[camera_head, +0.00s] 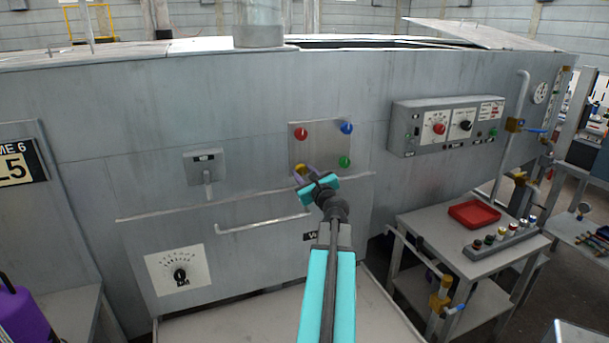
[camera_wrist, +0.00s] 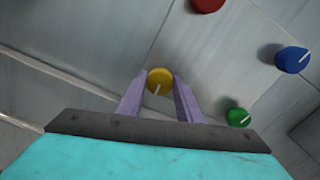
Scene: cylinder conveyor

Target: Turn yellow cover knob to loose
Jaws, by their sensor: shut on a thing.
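The yellow knob (camera_head: 300,169) is at the lower left corner of a square cover plate (camera_head: 321,150) on the grey machine front. In the wrist view the yellow knob (camera_wrist: 160,79) sits between the two purple fingers, its white pointer line toward the bottom and slightly left. My gripper (camera_head: 304,173) is shut on it; in the wrist view my gripper (camera_wrist: 161,86) has one finger on each side of the knob. A red knob (camera_head: 302,133), a blue knob (camera_head: 347,128) and a green knob (camera_head: 344,161) are on the other corners of the plate.
A handle bar (camera_head: 262,224) and a ledge lie below the plate. A lever box (camera_head: 206,168) is to the left, and a control box (camera_head: 446,126) protrudes to the right. A side table with a red tray (camera_head: 474,214) stands at the right.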

